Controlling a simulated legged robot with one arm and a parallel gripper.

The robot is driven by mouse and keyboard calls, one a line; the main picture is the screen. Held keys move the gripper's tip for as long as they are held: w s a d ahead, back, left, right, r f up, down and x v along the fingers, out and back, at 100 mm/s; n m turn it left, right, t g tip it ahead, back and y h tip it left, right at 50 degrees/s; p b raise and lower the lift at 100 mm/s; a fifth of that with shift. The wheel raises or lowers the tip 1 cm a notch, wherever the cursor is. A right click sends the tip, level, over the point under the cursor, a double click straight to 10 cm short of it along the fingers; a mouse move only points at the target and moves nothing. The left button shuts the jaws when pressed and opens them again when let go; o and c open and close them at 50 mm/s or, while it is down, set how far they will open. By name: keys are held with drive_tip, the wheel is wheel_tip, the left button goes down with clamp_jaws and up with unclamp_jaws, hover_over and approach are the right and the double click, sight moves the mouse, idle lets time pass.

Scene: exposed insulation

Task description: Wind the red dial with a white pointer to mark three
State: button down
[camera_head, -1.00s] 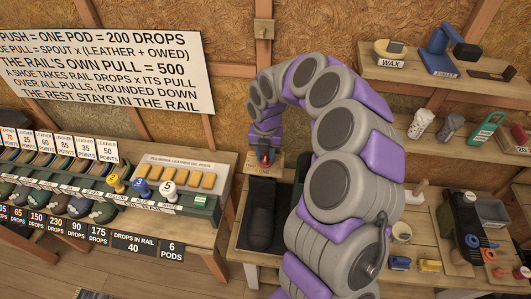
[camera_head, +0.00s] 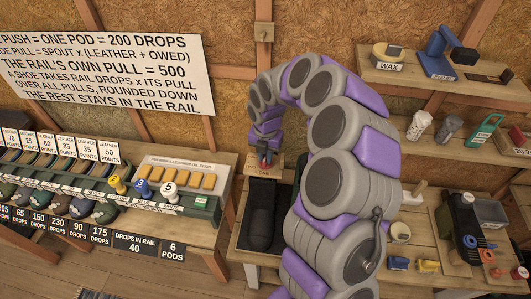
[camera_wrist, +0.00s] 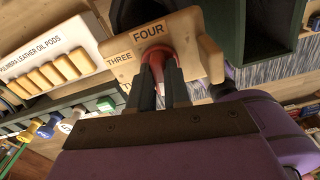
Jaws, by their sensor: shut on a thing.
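The red dial (camera_wrist: 157,57) sits on a light wooden plate (camera_wrist: 120,66) marked FOUR and THREE; part of another label beginning with T shows lower down. My gripper (camera_wrist: 160,75) has its two dark fingers shut on the dial from the near side. The fingers cover much of the dial, and I cannot make out its white pointer or the mark it faces. In the head view my gripper (camera_head: 265,150) points down at the red dial (camera_head: 264,160), behind a black shoe-shaped thing (camera_head: 262,215) in a dark tray.
A bench at left holds a rack of yellowish oil pods (camera_head: 180,178) and yellow, blue and white knobs (camera_head: 168,190). Shelves at right hold wax (camera_head: 402,70), cups and tools. A rule sign (camera_head: 105,55) hangs on the wall. My arm hides part of the right bench.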

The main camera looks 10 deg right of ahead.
drive_tip(key=m+p, duration=0.2)
drive_tip(key=m, duration=0.4)
drive_tip(key=shift+p, duration=0.3)
drive_tip(key=m, duration=0.3)
drive_tip(key=shift+m+p, duration=0.35)
drive_tip(key=shift+m, duration=0.05)
drive_tip(key=m, duration=0.3)
drive_tip(key=shift+m, duration=0.4)
drive_tip(key=m, duration=0.4)
drive_tip(key=shift+m+p, duration=0.3)
drive_tip(key=shift+m, duration=1.8)
drive_tip(key=c, duration=1.1)
unclamp_jaws()
